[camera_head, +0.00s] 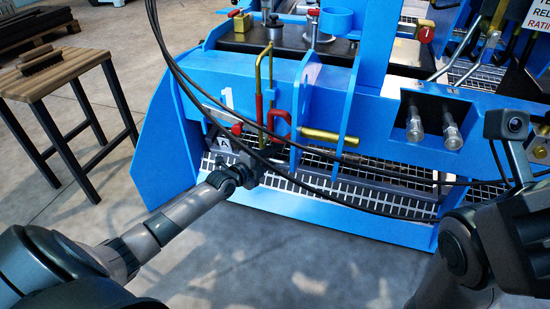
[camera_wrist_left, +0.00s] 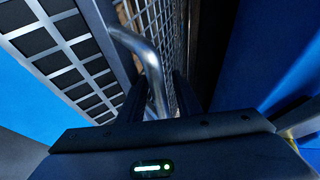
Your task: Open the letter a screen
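The letter A label (camera_head: 224,143) is a white plate on the blue machine, left of its lower opening. A black framed grid screen (camera_head: 300,180) lies low in that opening; a grid also shows in the left wrist view (camera_wrist_left: 75,50). My left gripper (camera_head: 262,160) is at the machine's front, just right of the label. In the left wrist view, a bent metal handle (camera_wrist_left: 150,65) runs between the two fingers of my left gripper (camera_wrist_left: 162,85). A gap shows beside the bar, so the fingers look open around it. My right arm is at the right edge, its fingers unclear.
Red and yellow levers (camera_head: 265,100) stand just above my left gripper. Black cables (camera_head: 190,90) hang across the front. Two metal cylinders (camera_head: 450,130) stick out on the right. A wooden stool (camera_head: 55,75) with brushes stands at the left. The floor in front is clear.

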